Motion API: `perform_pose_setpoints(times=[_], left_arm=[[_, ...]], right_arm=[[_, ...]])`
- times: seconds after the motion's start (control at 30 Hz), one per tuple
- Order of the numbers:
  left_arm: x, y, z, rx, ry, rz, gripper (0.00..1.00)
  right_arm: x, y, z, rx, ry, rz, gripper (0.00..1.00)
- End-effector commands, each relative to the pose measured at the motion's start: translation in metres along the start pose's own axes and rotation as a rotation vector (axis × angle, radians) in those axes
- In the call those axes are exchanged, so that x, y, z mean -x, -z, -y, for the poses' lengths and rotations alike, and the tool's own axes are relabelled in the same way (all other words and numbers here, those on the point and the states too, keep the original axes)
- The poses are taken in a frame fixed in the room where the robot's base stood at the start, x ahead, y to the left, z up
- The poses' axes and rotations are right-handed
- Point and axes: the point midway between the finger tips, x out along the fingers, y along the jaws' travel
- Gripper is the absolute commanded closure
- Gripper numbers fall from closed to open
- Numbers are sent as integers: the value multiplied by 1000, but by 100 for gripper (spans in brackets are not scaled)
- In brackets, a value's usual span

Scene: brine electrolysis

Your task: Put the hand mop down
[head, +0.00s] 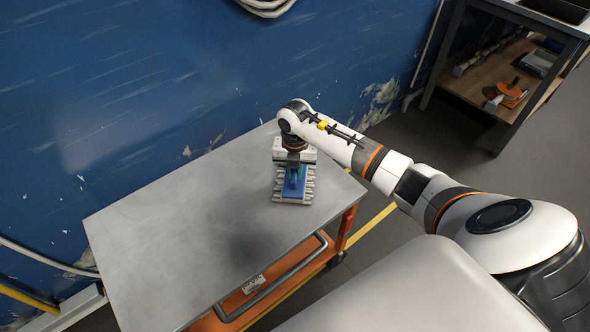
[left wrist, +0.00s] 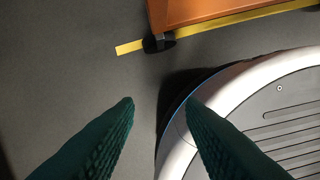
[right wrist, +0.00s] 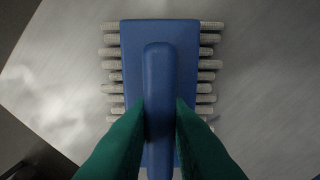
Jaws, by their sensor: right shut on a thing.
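The hand mop (right wrist: 160,35) has a blue plate and a raised blue handle, with pale strands sticking out along both sides. It also shows in the head view (head: 294,198), at the right part of the cart's grey top (head: 180,230). My right gripper (right wrist: 160,108) has its green fingers shut on the mop's handle. The mop is on or just above the top; I cannot tell which. My left gripper (left wrist: 158,105) is open and empty over the floor, and is not in the head view.
The cart has an orange lower frame and a grey handle bar (head: 275,277) at its front. A blue wall (head: 130,90) stands behind it. A workbench (head: 510,60) stands at the back right. The cart top left of the mop is bare.

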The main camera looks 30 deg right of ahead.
Motion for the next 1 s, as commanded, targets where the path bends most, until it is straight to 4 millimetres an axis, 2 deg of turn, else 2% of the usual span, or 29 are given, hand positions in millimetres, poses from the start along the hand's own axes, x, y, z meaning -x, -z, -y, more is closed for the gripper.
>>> perform_pose_setpoints(times=[0.13,0.17,0.27,0.67,0.77,1.0], left_arm=[[2,-4,0,0,0,6,64],[3,-5,0,0,0,6,64],[3,-4,0,0,0,3,64],[4,-3,0,0,-1,9,64],[-4,6,0,-1,0,-5,64],[-17,27,2,-4,3,-18,64]], right_arm=[[-3,0,0,0,0,-1,100],[-2,0,0,0,0,0,79],[-2,0,0,0,0,0,63],[4,0,0,0,0,-1,62],[20,2,0,0,1,-5,62],[73,1,0,0,1,-5,62]])
